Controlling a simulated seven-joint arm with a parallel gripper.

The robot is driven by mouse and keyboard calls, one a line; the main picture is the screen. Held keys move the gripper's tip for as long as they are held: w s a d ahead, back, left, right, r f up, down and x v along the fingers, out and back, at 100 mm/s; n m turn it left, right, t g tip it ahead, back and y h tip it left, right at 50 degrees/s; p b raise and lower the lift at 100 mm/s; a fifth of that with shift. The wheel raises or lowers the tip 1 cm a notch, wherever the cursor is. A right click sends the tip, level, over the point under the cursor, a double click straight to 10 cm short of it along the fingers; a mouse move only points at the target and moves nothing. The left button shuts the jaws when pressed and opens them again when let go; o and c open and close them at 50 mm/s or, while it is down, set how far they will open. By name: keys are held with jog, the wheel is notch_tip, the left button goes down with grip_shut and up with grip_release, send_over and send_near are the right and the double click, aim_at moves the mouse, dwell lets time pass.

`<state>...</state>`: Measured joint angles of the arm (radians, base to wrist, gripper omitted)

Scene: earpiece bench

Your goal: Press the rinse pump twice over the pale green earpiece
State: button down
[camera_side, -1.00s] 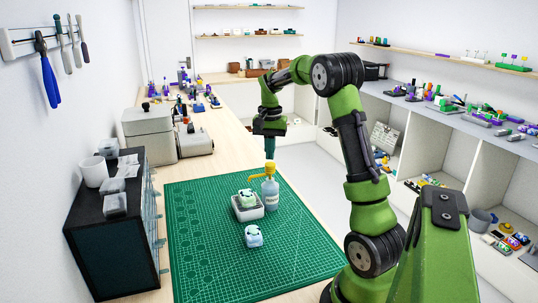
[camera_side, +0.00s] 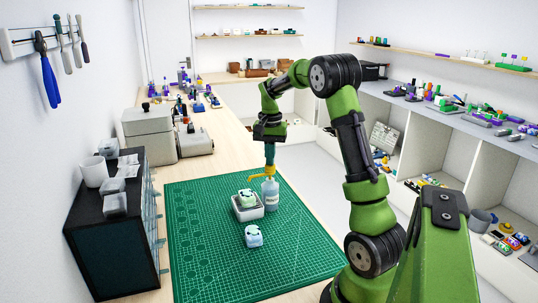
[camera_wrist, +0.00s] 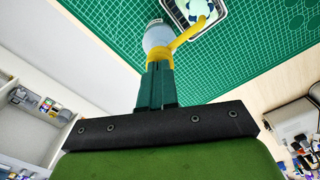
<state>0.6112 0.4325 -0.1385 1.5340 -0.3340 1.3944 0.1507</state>
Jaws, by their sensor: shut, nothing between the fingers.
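The rinse pump is a pale blue bottle (camera_side: 270,194) with a white label and a yellow pump head (camera_side: 268,174), upright on the green mat. Its yellow spout points left over a grey tray (camera_side: 248,213). A pale green earpiece (camera_side: 246,196) with dark marks sits in the tray; it partly shows in the wrist view (camera_wrist: 198,8). My gripper (camera_side: 270,163) points down, shut and empty, with its tips at the top of the pump head. In the wrist view the fingertips (camera_wrist: 158,66) meet the yellow head (camera_wrist: 159,55); they appear to touch.
A second, pale bluish earpiece (camera_side: 253,236) lies on the green cutting mat (camera_side: 205,255) in front of the tray. A dark cabinet (camera_side: 113,235) with a white cup stands left, and a grey machine (camera_side: 150,135) behind. The mat's right side is clear.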

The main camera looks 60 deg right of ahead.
jog(key=shift+f, duration=0.35)
jog(key=shift+r, duration=1.3)
jog(key=shift+r, duration=3)
